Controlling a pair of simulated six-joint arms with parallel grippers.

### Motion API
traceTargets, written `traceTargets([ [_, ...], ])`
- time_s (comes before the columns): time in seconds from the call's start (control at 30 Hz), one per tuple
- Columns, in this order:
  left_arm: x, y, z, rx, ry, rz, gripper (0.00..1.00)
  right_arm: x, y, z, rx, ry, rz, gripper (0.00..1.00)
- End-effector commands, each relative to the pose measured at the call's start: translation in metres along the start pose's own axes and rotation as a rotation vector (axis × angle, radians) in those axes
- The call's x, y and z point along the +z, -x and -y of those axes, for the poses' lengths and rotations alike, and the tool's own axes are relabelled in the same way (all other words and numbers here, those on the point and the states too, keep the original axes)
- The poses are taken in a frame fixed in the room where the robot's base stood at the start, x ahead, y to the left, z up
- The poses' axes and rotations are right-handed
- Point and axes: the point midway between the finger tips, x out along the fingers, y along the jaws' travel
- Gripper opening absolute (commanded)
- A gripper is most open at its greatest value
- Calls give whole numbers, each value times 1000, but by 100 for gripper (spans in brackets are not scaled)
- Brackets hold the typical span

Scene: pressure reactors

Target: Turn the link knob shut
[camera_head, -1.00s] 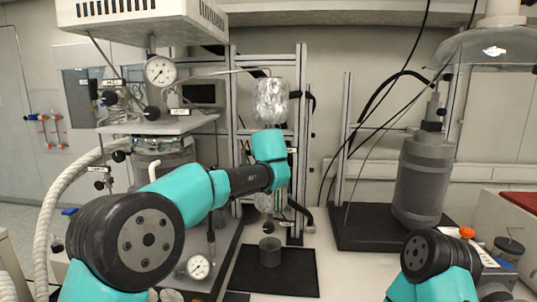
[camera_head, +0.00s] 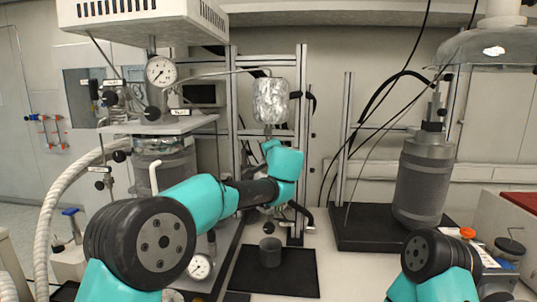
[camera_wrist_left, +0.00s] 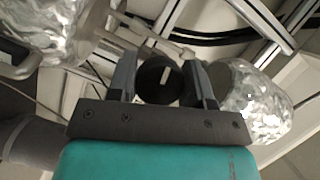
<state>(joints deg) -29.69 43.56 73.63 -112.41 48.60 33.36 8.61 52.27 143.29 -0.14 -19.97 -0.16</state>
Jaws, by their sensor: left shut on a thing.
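In the left wrist view, a round black knob (camera_wrist_left: 158,80) with a short white mark on its face sits between the two fingers of my left gripper (camera_wrist_left: 161,82). The white mark is tilted a little from vertical. The fingers are shut on the knob from both sides. In the head view, my left arm reaches in to just below the foil-wrapped vessel (camera_head: 270,101). My wrist hides the knob and the fingertips there. My right gripper is outside the view; only part of my right arm shows at the lower right.
A metal frame (camera_head: 301,120) stands behind the foil-wrapped vessel. A pressure gauge (camera_head: 160,72) and reactor are at left. A dark tray (camera_head: 297,283) with a grey cylinder (camera_head: 270,252) lies below my wrist. A large grey vessel (camera_head: 423,180) stands at right.

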Motion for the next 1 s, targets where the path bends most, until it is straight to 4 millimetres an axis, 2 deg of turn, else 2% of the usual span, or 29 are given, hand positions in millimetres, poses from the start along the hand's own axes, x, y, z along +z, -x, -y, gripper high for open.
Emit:
traceTargets([
  [0.33,0,0,0,-67,-162,0,23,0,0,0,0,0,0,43],
  [0.87,0,0,0,-78,-188,0,23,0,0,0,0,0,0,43],
  [0.9,0,0,0,-78,-188,0,50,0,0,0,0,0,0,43],
  [1.0,0,0,0,-78,-188,0,60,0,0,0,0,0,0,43],
])
